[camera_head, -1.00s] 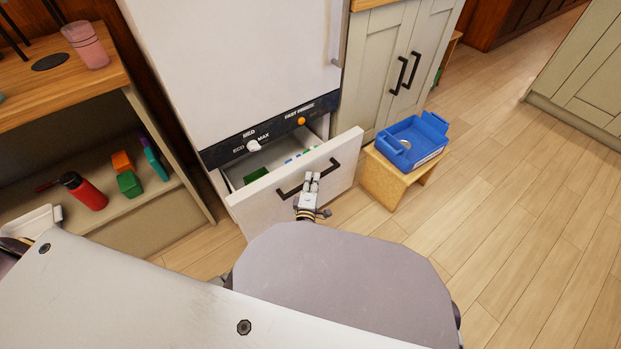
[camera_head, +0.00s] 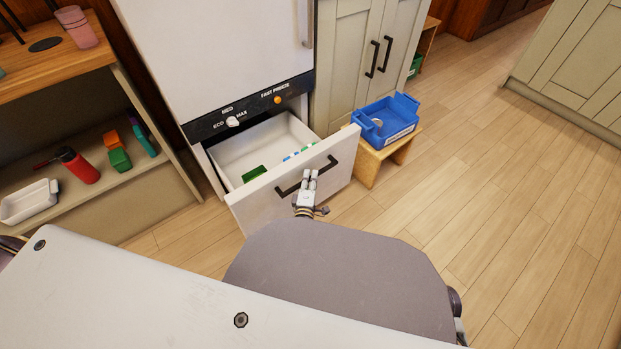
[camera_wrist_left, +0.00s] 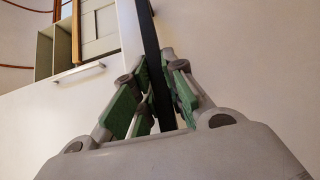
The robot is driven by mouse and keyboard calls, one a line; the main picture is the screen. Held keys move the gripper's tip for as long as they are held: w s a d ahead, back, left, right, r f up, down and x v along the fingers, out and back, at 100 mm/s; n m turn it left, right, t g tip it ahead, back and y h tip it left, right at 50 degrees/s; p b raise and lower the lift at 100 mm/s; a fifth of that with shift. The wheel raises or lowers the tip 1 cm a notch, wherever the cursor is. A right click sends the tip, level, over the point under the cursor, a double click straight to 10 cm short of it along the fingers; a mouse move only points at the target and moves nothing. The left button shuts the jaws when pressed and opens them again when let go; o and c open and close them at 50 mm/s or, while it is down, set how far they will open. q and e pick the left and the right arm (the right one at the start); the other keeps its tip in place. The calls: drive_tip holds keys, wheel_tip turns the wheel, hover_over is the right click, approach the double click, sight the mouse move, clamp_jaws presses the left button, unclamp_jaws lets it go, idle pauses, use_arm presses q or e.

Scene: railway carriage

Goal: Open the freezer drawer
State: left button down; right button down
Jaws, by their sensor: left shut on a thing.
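The white freezer drawer (camera_head: 262,211) stands pulled well out below the control panel of the fridge-freezer. Its black bar handle (camera_head: 288,189) runs across the front face. My left gripper (camera_head: 310,177) is at the handle, right of its middle, and is shut on it. In the left wrist view the green-padded fingers (camera_wrist_left: 158,88) close on both sides of the black handle (camera_wrist_left: 152,50). Inside the drawer lie a green block (camera_head: 254,173) and some small white, blue and green items (camera_head: 298,153) near the front wall. My right gripper is not in view.
A blue crate (camera_head: 386,122) stands on a low wooden stool (camera_head: 372,168), close to the drawer's right front corner. An open shelf (camera_head: 120,190) at left holds a red bottle (camera_head: 80,166) and a white tray (camera_head: 30,203). The floor (camera_head: 480,180) at right is clear.

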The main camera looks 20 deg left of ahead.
use_arm(q)
drive_tip(key=shift+s+d, duration=0.2)
drive_tip(key=shift+f, duration=0.1)
drive_tip(key=c, duration=1.5)
unclamp_jaws()
drive_tip(key=shift+o, duration=0.2)
